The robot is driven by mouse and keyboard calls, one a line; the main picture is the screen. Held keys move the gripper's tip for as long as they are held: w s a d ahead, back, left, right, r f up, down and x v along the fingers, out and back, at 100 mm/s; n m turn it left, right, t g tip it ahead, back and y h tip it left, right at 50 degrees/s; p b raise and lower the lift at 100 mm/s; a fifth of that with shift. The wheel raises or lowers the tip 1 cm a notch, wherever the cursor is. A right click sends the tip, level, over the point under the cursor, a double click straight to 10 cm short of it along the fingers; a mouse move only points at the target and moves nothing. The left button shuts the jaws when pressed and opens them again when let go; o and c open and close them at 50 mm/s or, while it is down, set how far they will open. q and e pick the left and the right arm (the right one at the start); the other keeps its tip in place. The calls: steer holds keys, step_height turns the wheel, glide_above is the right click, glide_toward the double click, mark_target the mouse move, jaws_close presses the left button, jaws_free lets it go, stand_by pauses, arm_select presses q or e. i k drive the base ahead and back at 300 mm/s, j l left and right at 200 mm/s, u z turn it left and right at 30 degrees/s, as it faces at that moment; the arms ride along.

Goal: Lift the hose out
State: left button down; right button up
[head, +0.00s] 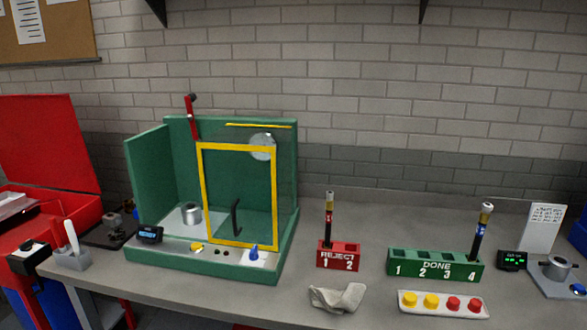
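A dark hose with a metal end (329,215) stands upright in slot 1 of the red REJECT rack (338,257). Another dark hose (482,230) stands, slightly tilted, in slot 4 of the green DONE rack (434,265). A green test box (150,172) stands at the left. It has a yellow-framed clear door (204,190) with a black handle-like piece (236,217); I cannot tell if it is fully shut. Inside is a metal cylinder (192,213); I see no clear hose there. Neither of my grippers shows.
A red lever (192,115) rises at the box top. A crumpled cloth (337,298) and a tray of yellow and red caps (443,304) lie in front. A metal fixture (557,268) is far right. A red toolbox (45,145) is left. Bench between box and REJECT rack is clear.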

mark_target(487, 207)
steer(key=z, duration=1.25)
steer(key=l+u, duration=0.2)
steer(key=l, duration=1.15)
